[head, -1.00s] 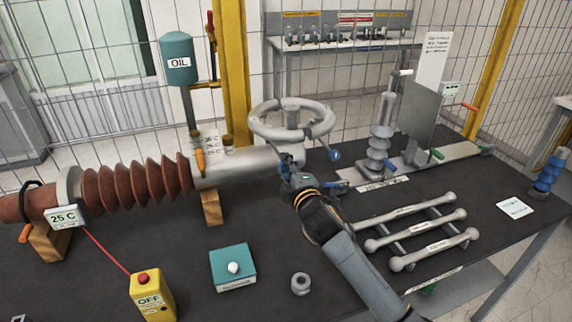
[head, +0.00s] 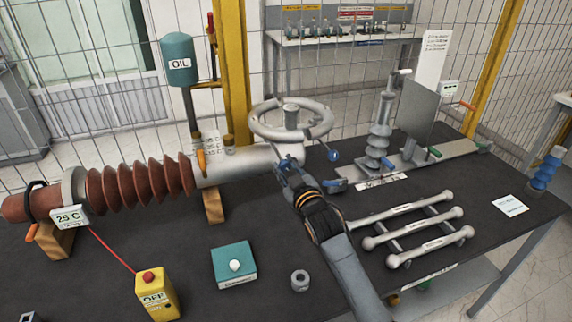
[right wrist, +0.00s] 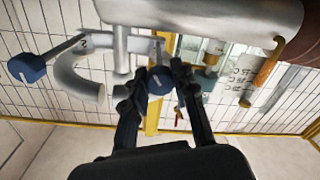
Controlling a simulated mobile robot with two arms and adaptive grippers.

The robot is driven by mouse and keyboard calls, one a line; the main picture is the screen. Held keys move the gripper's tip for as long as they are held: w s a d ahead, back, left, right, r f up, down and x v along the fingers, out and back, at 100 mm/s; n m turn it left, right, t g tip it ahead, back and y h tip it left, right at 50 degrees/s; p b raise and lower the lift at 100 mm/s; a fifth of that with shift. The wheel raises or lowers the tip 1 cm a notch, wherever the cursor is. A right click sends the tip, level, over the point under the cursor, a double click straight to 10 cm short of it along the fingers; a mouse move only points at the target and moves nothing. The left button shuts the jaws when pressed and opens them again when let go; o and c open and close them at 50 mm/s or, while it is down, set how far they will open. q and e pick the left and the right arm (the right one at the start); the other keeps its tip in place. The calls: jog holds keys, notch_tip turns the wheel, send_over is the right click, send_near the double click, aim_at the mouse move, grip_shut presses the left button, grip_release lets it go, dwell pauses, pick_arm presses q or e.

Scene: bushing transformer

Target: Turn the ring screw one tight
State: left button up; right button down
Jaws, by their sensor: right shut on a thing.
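The white handwheel-like ring (head: 320,128) sits at the right end of the bushing's pale tube (head: 240,167). A blue-knobbed ring screw, taken as ring screw one (right wrist: 160,81), shows at the fingertips in the right wrist view. My right gripper (head: 284,168) is shut on this blue knob, one finger on each side; it also shows in the right wrist view (right wrist: 162,82). The fingers largely hide the knob in the head view. A second blue-knobbed screw (head: 333,155), beside a mark like "2", is apart from the gripper (right wrist: 28,68). My left gripper is not in view.
Brown ribbed insulator (head: 140,190) lies left of the tube. Rods on a rack (head: 415,230) lie right of my forearm. A teal box (head: 234,264), a yellow OFF box (head: 155,294) and a grey nut (head: 300,281) stand in front. A wire fence rises behind.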

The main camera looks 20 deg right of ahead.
jog(key=m+p, duration=0.1)
jog(key=m, duration=0.4)
dwell(0.5)
jog(key=c, duration=1.1)
grip_release()
jog(key=shift+o, duration=0.2)
jog(key=shift+s, duration=0.15)
jog(key=s, duration=1.1)
jog(key=shift+s+d, duration=0.3)
jog(key=shift+d, duration=0.1)
jog(key=shift+f, duration=0.1)
